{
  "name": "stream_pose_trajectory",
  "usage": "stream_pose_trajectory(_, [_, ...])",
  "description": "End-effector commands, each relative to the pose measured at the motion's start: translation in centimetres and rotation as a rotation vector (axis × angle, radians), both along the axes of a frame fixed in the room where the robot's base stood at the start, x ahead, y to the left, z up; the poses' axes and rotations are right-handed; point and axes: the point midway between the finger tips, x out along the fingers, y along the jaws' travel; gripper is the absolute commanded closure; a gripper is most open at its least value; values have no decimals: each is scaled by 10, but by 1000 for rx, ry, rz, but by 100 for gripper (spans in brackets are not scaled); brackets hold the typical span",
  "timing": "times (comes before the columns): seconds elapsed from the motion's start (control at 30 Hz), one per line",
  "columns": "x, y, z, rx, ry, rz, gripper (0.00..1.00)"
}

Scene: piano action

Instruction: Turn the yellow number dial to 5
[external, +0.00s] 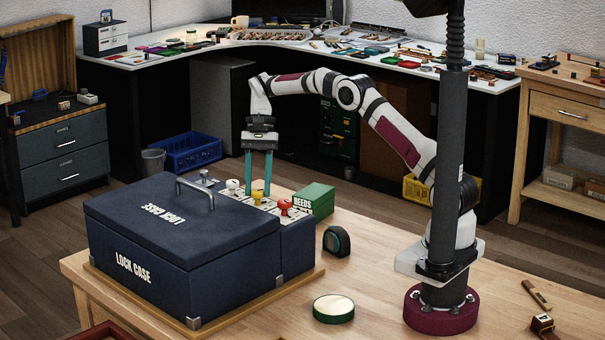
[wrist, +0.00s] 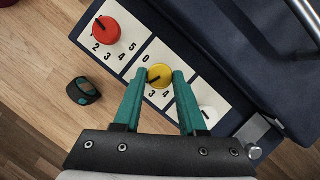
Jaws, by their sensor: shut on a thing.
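The yellow number dial (wrist: 160,75) sits on the middle white number card of the lock case. My gripper (wrist: 162,72) has its two teal fingers at opposite sides of this dial, shut on it. A dark pointer line on the dial slants to the lower left in the wrist view. A 0 shows at its upper left and 3 and 4 below it; other digits are hidden by the fingers, so the exact reading is unclear. In the external view the dial (external: 257,198) is partly behind my fingers, which reach straight down.
The red dial (wrist: 106,30) and white dial (wrist: 208,116) flank the yellow one closely. The lock case (external: 180,235) has a raised metal handle (external: 196,187). A green box (external: 315,199), a tape measure (external: 337,241) and a round tin (external: 333,309) stand on the table.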

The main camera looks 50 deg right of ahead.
Motion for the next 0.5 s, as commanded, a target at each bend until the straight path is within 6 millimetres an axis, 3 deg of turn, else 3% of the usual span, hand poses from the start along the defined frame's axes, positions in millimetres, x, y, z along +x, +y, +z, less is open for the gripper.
stream_pose_trajectory(0.5, [3,2,0,-3,-1,451,100])
